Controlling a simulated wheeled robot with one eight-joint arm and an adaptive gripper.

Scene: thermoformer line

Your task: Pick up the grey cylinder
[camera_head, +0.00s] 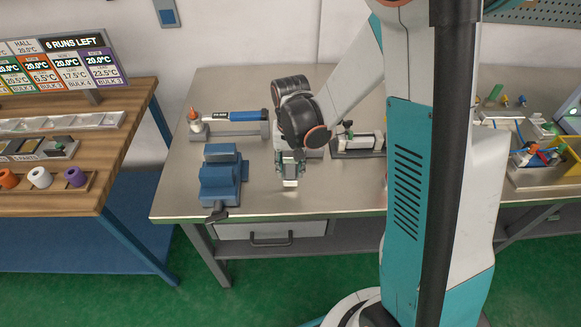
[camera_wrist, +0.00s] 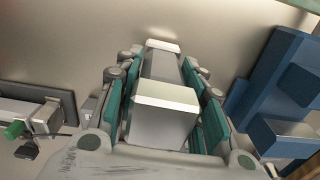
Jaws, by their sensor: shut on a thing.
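My gripper (camera_head: 290,170) is over the steel table, to the right of the blue vise. In the wrist view my gripper (camera_wrist: 165,105) has its green-padded fingers closed on both sides of a grey piece (camera_wrist: 160,125) with a pale edge. The piece looks box-like here, and I cannot tell whether it is the grey cylinder. Its pale lower end (camera_head: 290,183) shows below the fingers in the head view. Whether it touches the table is unclear. No other clear grey cylinder shows on the bare tabletop nearby.
The blue vise (camera_head: 221,178) stands close left on the steel table (camera_head: 330,200). A blue-handled tool on a grey stand (camera_head: 235,130) is behind it. A fixture (camera_head: 358,143) stands to the right. A wooden table (camera_head: 120,130) with coloured rolls is at left. The table front is clear.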

